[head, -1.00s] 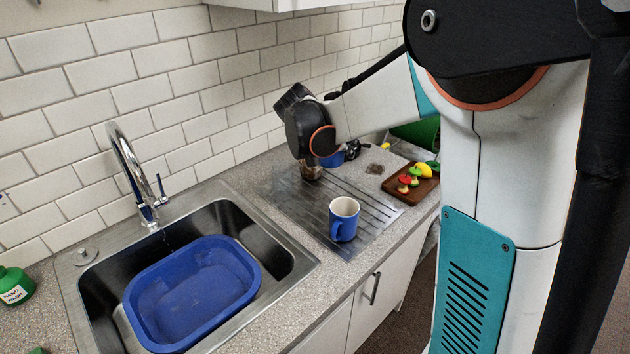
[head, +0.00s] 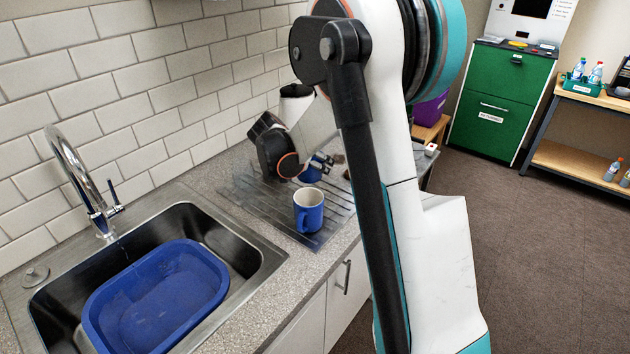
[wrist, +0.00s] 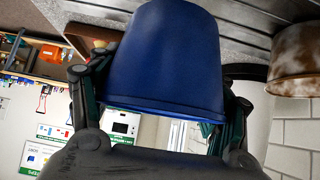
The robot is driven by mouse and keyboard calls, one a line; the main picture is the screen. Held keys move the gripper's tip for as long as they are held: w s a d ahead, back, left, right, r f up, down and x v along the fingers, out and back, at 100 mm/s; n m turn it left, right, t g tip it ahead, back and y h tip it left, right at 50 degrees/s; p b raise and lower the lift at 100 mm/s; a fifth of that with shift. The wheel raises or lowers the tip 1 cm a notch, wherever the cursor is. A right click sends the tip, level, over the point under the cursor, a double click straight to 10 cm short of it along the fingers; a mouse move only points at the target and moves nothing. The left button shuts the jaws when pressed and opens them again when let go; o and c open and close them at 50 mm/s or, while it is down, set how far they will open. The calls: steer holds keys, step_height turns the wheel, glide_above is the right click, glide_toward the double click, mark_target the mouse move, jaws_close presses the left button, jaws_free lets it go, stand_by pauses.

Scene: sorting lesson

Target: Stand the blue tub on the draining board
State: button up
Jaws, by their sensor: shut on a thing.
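The blue tub (wrist: 172,55) is held between the two fingers of my gripper (wrist: 160,92) in the wrist view, which looks upside down. The tub appears upright, with its wide rim toward the palm side. In the head view the tub (head: 312,171) shows small beside my gripper (head: 320,160), over the far part of the ridged metal draining board (head: 262,194). My arm hides part of both. I cannot tell whether the tub's base touches the board.
A blue mug (head: 308,212) stands on the near part of the draining board. A brown-stained pot (wrist: 295,58) is close beside the tub in the wrist view. A blue basin (head: 155,300) sits in the sink, left of the board, below the tap (head: 80,180).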

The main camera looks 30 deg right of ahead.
mark_target(315, 186)
steer(key=shift+f+b, duration=0.75)
steer(key=shift+f, duration=1.85)
steer(key=shift+f, duration=0.1)
steer(key=shift+f, duration=0.15)
steer(key=o, duration=0.8)
